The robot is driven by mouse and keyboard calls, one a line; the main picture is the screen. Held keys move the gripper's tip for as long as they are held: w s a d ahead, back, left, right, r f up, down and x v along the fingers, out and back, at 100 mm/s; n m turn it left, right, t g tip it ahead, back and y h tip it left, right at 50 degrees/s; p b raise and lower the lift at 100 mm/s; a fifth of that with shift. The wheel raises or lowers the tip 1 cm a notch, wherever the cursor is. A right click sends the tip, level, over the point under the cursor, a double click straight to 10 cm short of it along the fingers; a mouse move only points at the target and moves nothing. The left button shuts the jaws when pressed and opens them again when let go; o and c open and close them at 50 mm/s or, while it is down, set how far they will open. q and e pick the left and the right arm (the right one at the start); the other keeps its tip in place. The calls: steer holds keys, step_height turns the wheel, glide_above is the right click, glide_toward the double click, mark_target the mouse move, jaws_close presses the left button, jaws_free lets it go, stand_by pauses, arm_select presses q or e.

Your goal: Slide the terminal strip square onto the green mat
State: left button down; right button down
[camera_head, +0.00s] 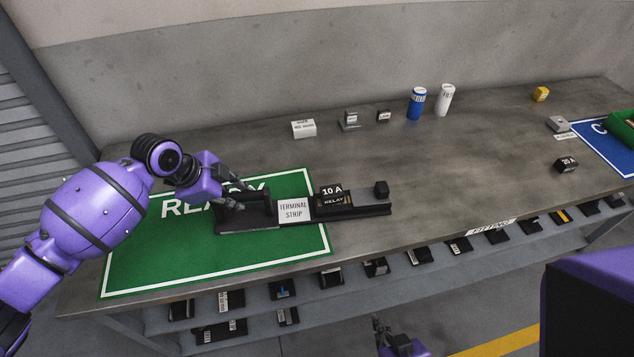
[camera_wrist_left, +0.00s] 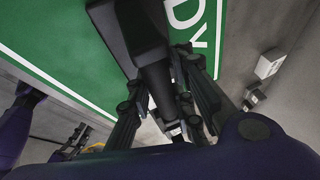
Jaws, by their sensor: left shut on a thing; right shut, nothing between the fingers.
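The black terminal strip (camera_head: 352,212) carries a white "TERMINAL STRIP" label (camera_head: 293,211), a "10 A" relay and a small black block at its right end. Its left part lies over the green "READY" mat (camera_head: 150,255); its right end sticks out past the mat's right edge onto bare table. It looks slightly turned against the mat's front edge. My left gripper (camera_head: 233,201) is shut on the black handle at the strip's left end; this handle (camera_wrist_left: 155,85) fills the space between the fingers in the left wrist view. My right gripper (camera_head: 382,332) is shut and empty, below the table's front edge.
A white box (camera_head: 303,129), small grey and black parts, a blue can (camera_head: 416,103) and a white can (camera_head: 444,100) stand at the back. A "20 A" block (camera_head: 566,165) and a blue mat (camera_head: 610,150) are at right. The table between is clear. Several parts lie on the lower shelf.

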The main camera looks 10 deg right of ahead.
arm_select(q)
steer(key=shift+s+a+f, duration=0.1)
steer(key=shift+a+f, duration=0.05)
steer(key=shift+a, duration=1.7)
steer(key=shift+a+f, duration=0.1)
steer(key=shift+a, duration=1.75)
steer(key=c, duration=1.4)
jaws_free()
steer(key=shift+c, duration=0.2)
steer(key=shift+d+r, duration=0.1)
steer(key=shift+r, duration=0.2)
steer(key=v, duration=1.1)
steer(key=shift+a+r, duration=0.25)
